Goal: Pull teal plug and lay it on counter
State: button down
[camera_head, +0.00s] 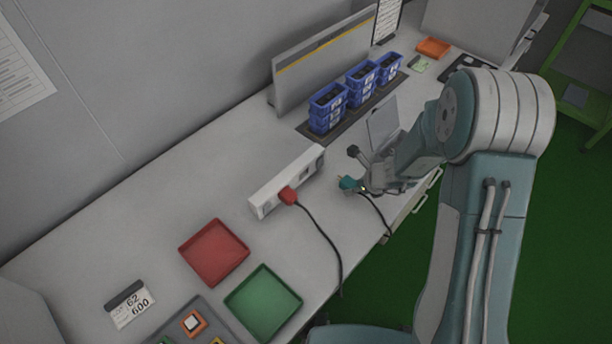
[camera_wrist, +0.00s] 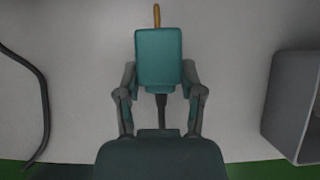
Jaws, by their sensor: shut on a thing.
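The teal plug (camera_head: 347,183) is in my gripper (camera_head: 361,184), just off the right part of the white power strip (camera_head: 270,189) in the head view. In the wrist view the teal plug (camera_wrist: 158,57) sits between the two fingers of my gripper (camera_wrist: 159,80), with its brass prong pointing away from me. The gripper is shut on it. The prong is clear of any socket. A dark cord runs from the plug down over the counter's front edge. The counter (camera_head: 150,200) is pale grey.
A red plug (camera_head: 287,195) with a black cord sits in the strip. A red tray (camera_head: 214,252) and a green tray (camera_head: 263,302) stand at the front left. Blue bins (camera_head: 328,107) stand behind the strip. Bare counter lies left of the strip.

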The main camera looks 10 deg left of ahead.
jog(key=shift+f, duration=0.95)
jog(key=shift+c, duration=0.7)
grip_release()
jog(key=v, duration=1.2)
jog(key=shift+a, duration=0.1)
